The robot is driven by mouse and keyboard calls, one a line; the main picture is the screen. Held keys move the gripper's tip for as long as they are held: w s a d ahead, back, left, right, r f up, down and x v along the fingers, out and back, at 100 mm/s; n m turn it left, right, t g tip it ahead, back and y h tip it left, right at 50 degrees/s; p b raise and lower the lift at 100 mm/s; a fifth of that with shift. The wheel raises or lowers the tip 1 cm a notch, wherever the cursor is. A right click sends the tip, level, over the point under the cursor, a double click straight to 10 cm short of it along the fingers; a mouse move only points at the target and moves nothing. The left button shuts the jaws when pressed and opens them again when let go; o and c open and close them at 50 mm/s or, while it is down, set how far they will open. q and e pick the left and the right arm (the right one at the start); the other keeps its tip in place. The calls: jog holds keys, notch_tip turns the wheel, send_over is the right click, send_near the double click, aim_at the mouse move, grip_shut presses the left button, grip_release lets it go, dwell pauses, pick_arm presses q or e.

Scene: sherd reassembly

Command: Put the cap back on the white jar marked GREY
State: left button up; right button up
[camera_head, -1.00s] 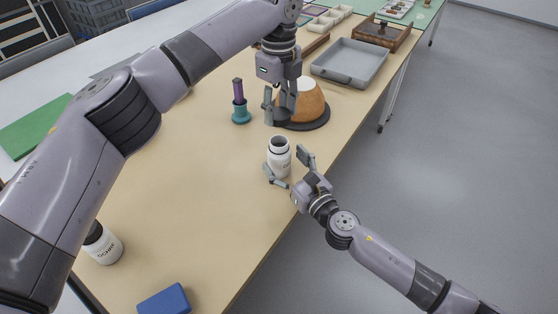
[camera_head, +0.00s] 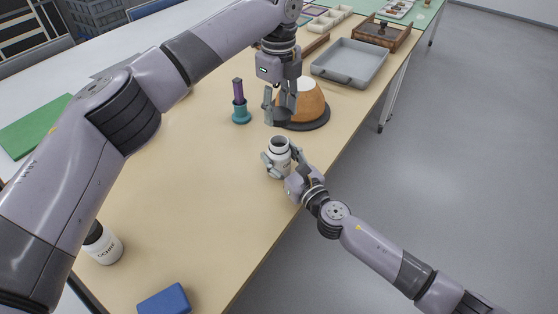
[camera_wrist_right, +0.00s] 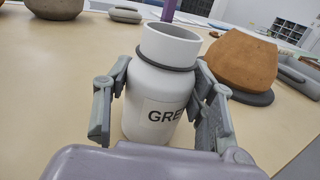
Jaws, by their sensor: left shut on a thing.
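The white jar marked GREY (camera_head: 279,157) stands upright and uncapped on the table; its open mouth and the letters "GRE" show in the right wrist view (camera_wrist_right: 155,95). My right gripper (camera_head: 283,158) is open around the jar, one finger on each side; the wrist view shows its fingers (camera_wrist_right: 160,100) close beside the jar wall. My left gripper (camera_head: 281,112) is above and behind the jar, pointing down, shut on a dark thing (camera_head: 283,119) that looks like the cap, mostly hidden by the fingers.
An orange-brown bowl-shaped piece (camera_head: 309,102) sits on a dark round stand (camera_head: 318,122) right behind the left gripper. A teal and purple tool (camera_head: 240,104) stands to the left. Another capped jar (camera_head: 104,246) and a blue block (camera_head: 165,300) are nearer. A grey tray (camera_head: 350,63) lies farther back.

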aim_at(279, 125)
grip_shut()
pick_arm(q)
jog(key=shift+f, duration=2.5)
jog(key=shift+f, duration=0.9)
jog(key=shift+f, duration=0.55)
